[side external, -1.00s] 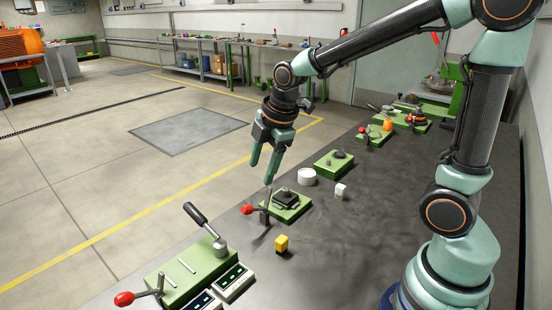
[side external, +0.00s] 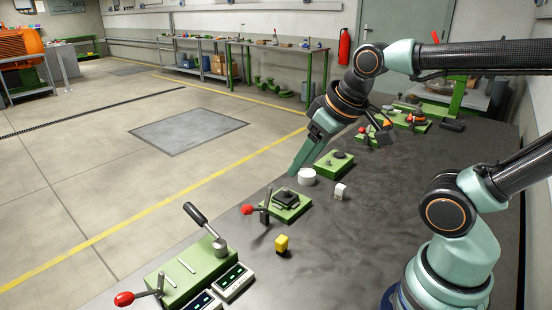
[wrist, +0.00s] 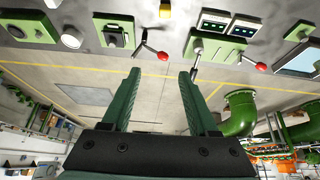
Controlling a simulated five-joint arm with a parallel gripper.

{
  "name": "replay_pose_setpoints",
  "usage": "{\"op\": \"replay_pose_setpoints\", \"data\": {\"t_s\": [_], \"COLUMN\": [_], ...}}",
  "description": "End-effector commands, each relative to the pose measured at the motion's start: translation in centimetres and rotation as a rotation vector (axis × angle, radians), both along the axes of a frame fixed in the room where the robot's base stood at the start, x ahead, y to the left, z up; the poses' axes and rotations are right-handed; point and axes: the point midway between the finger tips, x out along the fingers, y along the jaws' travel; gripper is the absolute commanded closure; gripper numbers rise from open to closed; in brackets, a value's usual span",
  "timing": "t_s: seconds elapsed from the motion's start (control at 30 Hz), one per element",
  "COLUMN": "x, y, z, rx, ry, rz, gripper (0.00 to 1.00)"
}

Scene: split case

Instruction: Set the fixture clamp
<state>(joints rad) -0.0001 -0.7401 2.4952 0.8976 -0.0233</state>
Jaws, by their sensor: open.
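A small green fixture with a black stepped block (side external: 287,200) sits on the dark bench, with a red-knobbed lever (side external: 249,209) at its left. A larger green fixture (side external: 190,272) in front has a black-handled lever (side external: 201,219) and another red-knobbed lever (side external: 125,298). I cannot tell which is the fixture clamp. My gripper (side external: 293,172) is raised behind the small fixture, near the white round piece (side external: 307,177). In the wrist view my gripper (wrist: 160,75) is open with nothing between its fingers. The small fixture (wrist: 117,36) shows beyond the fingertips there.
A yellow block (side external: 281,243) and a small white block (side external: 340,191) stand on the bench. Another green fixture (side external: 334,165) is behind the white round piece, with more devices farther back. Two display boxes (side external: 232,282) sit in front.

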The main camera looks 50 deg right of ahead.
Motion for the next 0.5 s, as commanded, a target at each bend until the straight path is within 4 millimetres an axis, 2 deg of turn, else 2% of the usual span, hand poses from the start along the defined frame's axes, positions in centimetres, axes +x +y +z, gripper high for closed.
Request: {"op": "replay_pose_setpoints", "data": {"t_s": [0.17,0.5], "x": [1.8,8.3], "y": [0.3,1.7], "z": [-0.5,-4.0], "rx": [-0.096,-0.406], "ry": [0.033,0.112], "rz": [0.200,0.937], "gripper": [0.40,0.40]}}
